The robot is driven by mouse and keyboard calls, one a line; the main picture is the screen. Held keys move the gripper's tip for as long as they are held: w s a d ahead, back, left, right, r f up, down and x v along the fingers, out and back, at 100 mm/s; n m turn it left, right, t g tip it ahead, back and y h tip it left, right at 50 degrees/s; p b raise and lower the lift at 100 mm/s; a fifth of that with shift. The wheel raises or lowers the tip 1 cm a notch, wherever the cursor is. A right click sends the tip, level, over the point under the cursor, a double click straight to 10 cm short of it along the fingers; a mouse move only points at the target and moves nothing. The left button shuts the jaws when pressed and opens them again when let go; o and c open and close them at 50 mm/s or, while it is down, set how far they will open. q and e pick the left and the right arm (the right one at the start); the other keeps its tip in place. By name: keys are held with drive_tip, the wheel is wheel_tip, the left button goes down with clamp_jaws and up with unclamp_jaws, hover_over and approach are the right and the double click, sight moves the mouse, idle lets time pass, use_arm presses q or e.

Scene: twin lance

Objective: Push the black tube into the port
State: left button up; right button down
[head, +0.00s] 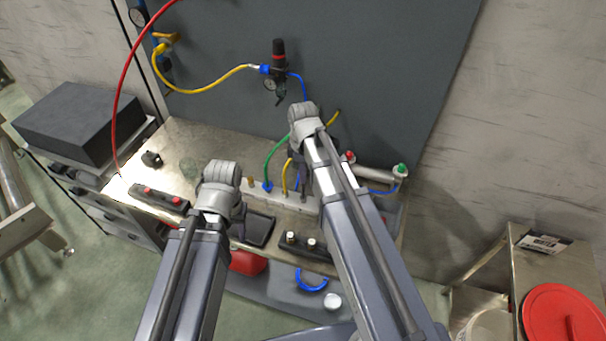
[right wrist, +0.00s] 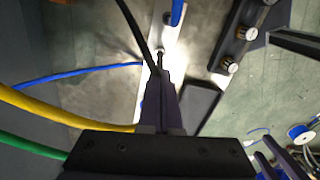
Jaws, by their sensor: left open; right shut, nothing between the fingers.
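The black tube (right wrist: 138,25) comes down from the top of the right wrist view and bends toward a small round fitting on the pale port block (right wrist: 171,28). I cannot tell how far its end is seated. My right gripper (right wrist: 161,72) is shut and empty, its tips close to the tube's end at the block. In the head view my right gripper (head: 302,188) is mostly hidden by its wrist, over the port block (head: 268,196). My left gripper (head: 238,228) is open, low beside the black tray, partly hidden by its arm. Two of its fingers seem to show in the right wrist view (right wrist: 276,162).
Green (head: 275,153), yellow (head: 286,172) and blue tubes run to the block beside my right gripper. A black tray (head: 261,229) and a dark bar with two silver knobs (head: 302,246) lie in front. A red-button bar (head: 160,198) stands left. A grey panel (head: 370,75) rises behind.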

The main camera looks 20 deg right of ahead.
drive_tip(key=shift+f, duration=0.25)
drive_tip(key=shift+r, duration=0.15)
drive_tip(key=shift+r+p, duration=1.4)
drive_tip(key=shift+r, duration=0.05)
wheel_tip(320, 180, up, 8)
drive_tip(key=p, duration=0.8)
drive_tip(key=shift+f, duration=0.1)
drive_tip(key=s+a+f+m+h+b, duration=0.1)
drive_tip(key=s+a+f+m+b, duration=0.8)
drive_tip(key=s+f+b, duration=0.5)
drive_tip(key=shift+s+a+f+b, duration=0.15)
drive_tip(key=shift+a+f+b, duration=0.3)
drive_tip(key=shift+a+b, duration=0.25)
